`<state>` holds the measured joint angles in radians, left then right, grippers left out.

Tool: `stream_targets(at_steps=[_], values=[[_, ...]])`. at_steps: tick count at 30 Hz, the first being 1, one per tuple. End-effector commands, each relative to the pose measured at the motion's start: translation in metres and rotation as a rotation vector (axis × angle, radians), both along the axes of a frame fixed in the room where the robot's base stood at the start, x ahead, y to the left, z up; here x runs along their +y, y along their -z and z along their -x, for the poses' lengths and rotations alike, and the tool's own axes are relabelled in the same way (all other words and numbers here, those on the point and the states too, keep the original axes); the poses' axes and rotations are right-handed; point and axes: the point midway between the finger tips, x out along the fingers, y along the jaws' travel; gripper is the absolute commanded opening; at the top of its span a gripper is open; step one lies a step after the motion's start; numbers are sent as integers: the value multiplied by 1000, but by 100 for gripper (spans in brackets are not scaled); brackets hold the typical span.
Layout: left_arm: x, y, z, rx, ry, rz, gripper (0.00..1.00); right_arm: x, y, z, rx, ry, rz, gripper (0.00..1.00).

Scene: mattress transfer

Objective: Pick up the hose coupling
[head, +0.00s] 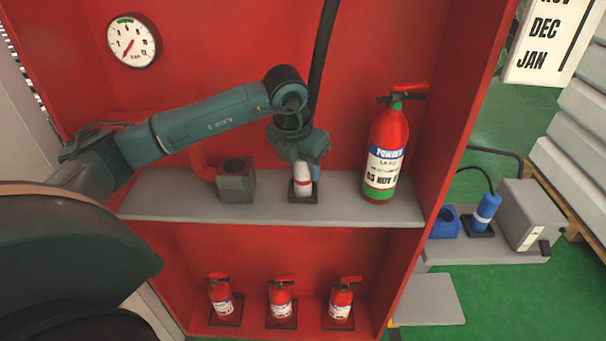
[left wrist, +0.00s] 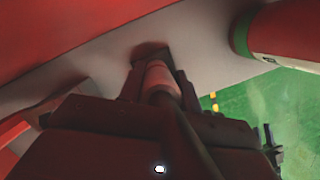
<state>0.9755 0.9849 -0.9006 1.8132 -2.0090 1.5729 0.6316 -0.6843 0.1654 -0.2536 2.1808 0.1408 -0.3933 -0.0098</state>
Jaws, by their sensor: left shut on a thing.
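The hose coupling (head: 303,182), white with a red band, stands upright at a small black square holder (head: 291,194) on the grey shelf. My left gripper (head: 304,164) reaches down over it from above and is shut on it. In the left wrist view, the coupling (left wrist: 160,76) sits between the two dark fingers, with the black hose (left wrist: 197,132) running from it towards the camera. The coupling's upper part is hidden by the gripper in the head view. My right gripper is not in view.
A grey block with a round opening (head: 237,184) stands left of the coupling. A large red extinguisher (head: 386,150) stands close on the right. The black hose (head: 321,45) hangs above my wrist. Small extinguishers (head: 281,302) stand below the shelf (head: 345,212).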

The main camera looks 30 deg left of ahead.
Motion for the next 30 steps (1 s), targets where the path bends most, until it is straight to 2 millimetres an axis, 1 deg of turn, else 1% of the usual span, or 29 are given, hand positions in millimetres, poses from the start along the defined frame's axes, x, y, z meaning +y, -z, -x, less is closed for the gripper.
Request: stream_targets(at_steps=[1,5,6,13,17,23,27,30], values=[[0,0,0,0,0,0,13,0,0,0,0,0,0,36],[0,0,0,0,0,0,3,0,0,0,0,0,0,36],[0,-1,0,-3,0,0,2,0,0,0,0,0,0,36],[0,-2,0,-3,0,0,2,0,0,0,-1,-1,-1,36],[-2,-7,2,-4,0,0,2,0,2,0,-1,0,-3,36],[-2,-33,2,-6,-1,1,2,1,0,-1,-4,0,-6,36],[-2,-59,2,-7,-1,2,2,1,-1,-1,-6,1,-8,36],[-4,-74,5,-4,2,1,2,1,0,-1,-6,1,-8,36]])
